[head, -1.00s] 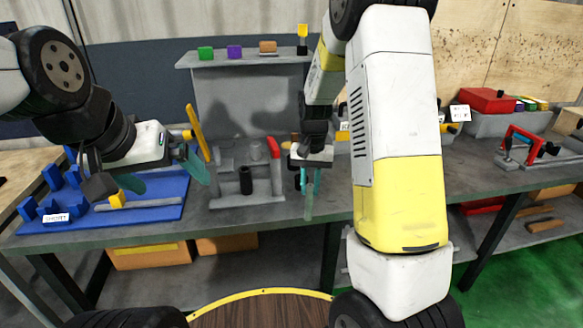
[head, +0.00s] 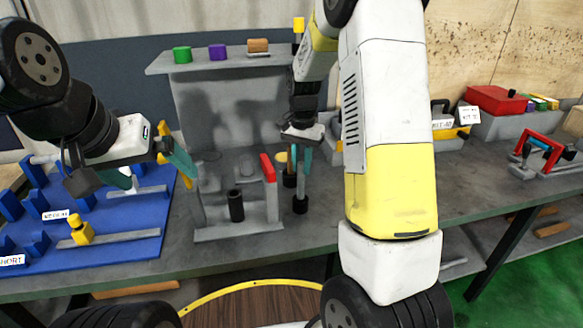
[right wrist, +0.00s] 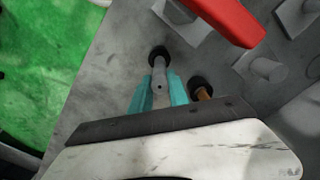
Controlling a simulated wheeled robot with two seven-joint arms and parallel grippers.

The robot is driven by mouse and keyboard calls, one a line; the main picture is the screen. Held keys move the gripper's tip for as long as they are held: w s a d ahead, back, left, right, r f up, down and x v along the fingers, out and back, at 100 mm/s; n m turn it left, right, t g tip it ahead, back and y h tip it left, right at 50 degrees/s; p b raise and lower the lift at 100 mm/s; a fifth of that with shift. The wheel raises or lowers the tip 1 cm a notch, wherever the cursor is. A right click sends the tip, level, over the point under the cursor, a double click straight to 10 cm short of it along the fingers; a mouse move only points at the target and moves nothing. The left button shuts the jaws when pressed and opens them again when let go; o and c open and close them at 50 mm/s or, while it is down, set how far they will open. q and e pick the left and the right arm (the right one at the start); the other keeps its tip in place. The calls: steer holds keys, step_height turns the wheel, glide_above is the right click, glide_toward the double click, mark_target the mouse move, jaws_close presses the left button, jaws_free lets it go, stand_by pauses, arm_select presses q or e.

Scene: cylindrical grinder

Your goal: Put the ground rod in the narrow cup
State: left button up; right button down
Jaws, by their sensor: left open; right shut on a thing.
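My right gripper (head: 298,158) is shut on a slim grey rod, the ground rod (right wrist: 160,78), held upright between teal fingers. A small black cup (head: 300,205) stands on the bench below it. In the right wrist view, the rod's far end lines up with this black cup (right wrist: 158,52); I cannot tell how deep it sits inside. A second dark cup (head: 289,180), just behind, holds a brown-handled piece (right wrist: 203,93). Which cup is narrower is unclear. My left gripper (head: 180,160) is open and empty above the blue board's right edge.
The grey grinder with a red bar (head: 267,168) and a black cylinder (head: 236,205) stands left of the cups. The blue board (head: 130,240) carries blue holders and a yellow piece (head: 81,229). A shelf (head: 225,62) with coloured blocks is behind.

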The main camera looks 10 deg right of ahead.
mark_target(301, 175)
steer(key=shift+f, duration=2.05)
steer(key=c, duration=1.3)
jaws_free()
steer(key=shift+s, duration=0.1)
steer(key=shift+o, duration=0.2)
step_height(301, 175, up, 12)
steer(key=shift+f, duration=0.1)
steer(key=s+r+n+t+y, duration=0.1)
steer(key=s+r+n+t, duration=0.2)
steer(key=s+r, duration=0.65)
steer(key=s+a+n+t, duration=0.1)
steer(key=s+n, duration=0.1)
steer(key=s, duration=0.5)
steer(key=s+a+n+t+y, duration=0.1)
steer(key=s+n+t, duration=0.1)
steer(key=s, duration=0.6)
steer(key=shift+a+r+n, duration=0.15)
steer(key=shift+r+n, duration=0.15)
steer(key=shift+n, duration=0.2)
